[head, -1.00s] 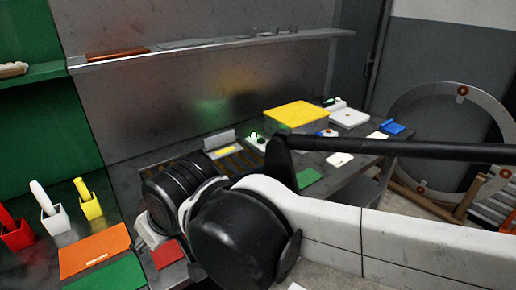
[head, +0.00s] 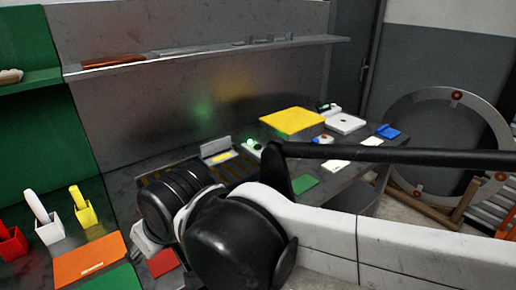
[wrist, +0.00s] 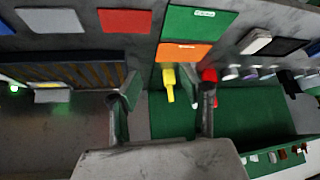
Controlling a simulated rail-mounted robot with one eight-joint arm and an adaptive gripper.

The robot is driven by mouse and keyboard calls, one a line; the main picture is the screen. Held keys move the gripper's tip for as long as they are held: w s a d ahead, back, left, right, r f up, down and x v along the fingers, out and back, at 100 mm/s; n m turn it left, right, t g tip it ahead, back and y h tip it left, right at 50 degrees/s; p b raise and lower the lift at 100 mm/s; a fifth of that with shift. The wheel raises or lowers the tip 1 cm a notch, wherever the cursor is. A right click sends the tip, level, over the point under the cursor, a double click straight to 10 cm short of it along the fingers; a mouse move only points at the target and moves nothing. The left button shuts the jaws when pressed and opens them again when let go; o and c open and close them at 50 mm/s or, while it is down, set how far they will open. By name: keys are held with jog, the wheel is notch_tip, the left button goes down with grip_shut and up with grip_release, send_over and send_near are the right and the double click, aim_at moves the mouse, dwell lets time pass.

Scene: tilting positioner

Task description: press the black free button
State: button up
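I cannot make out a black free button for certain in either view. In the head view, a small white control box (head: 253,147) with a green light stands on the bench behind my arm. Another white box (head: 328,109) with a green top part sits farther back. In the wrist view, my gripper (wrist: 166,97) has its two fingers wide apart with nothing held between them. A yellow holder (wrist: 169,84) shows beyond the gap, and a red one (wrist: 209,76) lies partly behind the right finger. A green light (wrist: 14,88) shows at the far left of the wrist view.
A long shelf (head: 210,50) runs along the back wall. A large ring (head: 457,95) stands at the right.

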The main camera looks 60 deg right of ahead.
grip_shut()
dwell(0.3)
dwell(1.2)
